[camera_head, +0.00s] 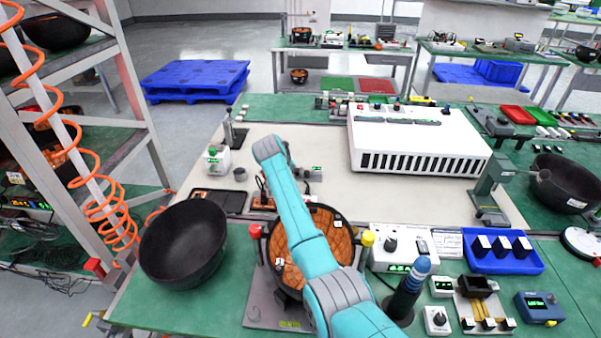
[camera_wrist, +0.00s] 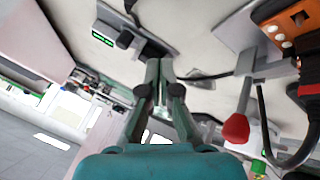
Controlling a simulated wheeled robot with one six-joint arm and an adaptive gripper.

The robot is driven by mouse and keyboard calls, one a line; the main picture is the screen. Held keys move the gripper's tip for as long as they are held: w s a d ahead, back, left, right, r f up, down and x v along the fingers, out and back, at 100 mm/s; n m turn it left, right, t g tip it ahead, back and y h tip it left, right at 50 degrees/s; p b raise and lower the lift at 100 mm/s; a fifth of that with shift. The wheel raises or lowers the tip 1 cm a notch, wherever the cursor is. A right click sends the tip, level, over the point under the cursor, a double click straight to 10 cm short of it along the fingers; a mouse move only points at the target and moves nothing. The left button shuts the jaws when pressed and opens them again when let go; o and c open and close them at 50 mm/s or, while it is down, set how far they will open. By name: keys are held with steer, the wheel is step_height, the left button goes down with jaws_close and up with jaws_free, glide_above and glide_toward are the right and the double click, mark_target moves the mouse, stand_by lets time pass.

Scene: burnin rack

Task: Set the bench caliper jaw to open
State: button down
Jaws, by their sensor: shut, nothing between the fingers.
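The bench caliper appears to be the grey device with a small green readout (camera_wrist: 102,38) at the top of the wrist view. A dark knob and a dark jaw piece are on its near side. The jaw's setting cannot be read.
A red-handled lever (camera_wrist: 236,128) and an orange device (camera_wrist: 290,30) with a black cable are close on the right in the wrist view. A black bowl (camera_head: 184,243) stands left of my arm, and a white vented box (camera_head: 418,140) at the back right. The pale mat between is partly clear.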

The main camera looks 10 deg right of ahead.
mark_target(303, 175)
steer(key=w+d+f, duration=0.2)
steer(key=shift+w+d+f, duration=0.1)
steer(key=shift+d+f, duration=0.1)
steer(key=shift+d, duration=0.15)
steer(key=shift+w+d, duration=0.2)
steer(key=shift+d, duration=0.3)
steer(key=shift+w+d, duration=0.2)
steer(key=shift+d, duration=0.25)
steer(key=shift+d, duration=0.1)
steer(key=shift+s+d, duration=0.2)
steer(key=shift+d, duration=1)
steer(key=shift+f, duration=0.1)
